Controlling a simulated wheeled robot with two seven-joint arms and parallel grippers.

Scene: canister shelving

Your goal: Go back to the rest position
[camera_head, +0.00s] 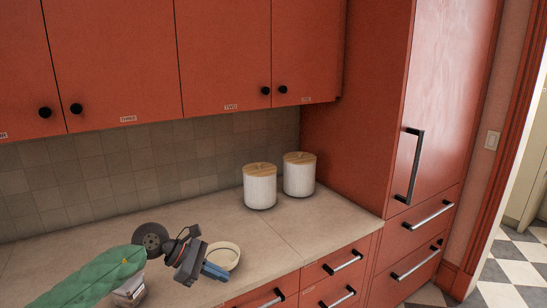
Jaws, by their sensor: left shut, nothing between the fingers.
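My left gripper (215,271) is in the lower left of the head view, over the front part of the countertop. Its fingers are shut with nothing between them. Two white ribbed canisters (260,191) and (299,178) with wooden lids stand upright on the counter, well to the right of and behind the gripper. They look close together, and the gripper is apart from both. My right gripper is not in view.
A cream round dish (228,251) sits on the countertop (300,226), partly hidden by my left gripper. Closed red upper cabinets (220,55) hang above. A tall red cabinet (360,110) bounds the counter at right. The counter around the canisters is clear.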

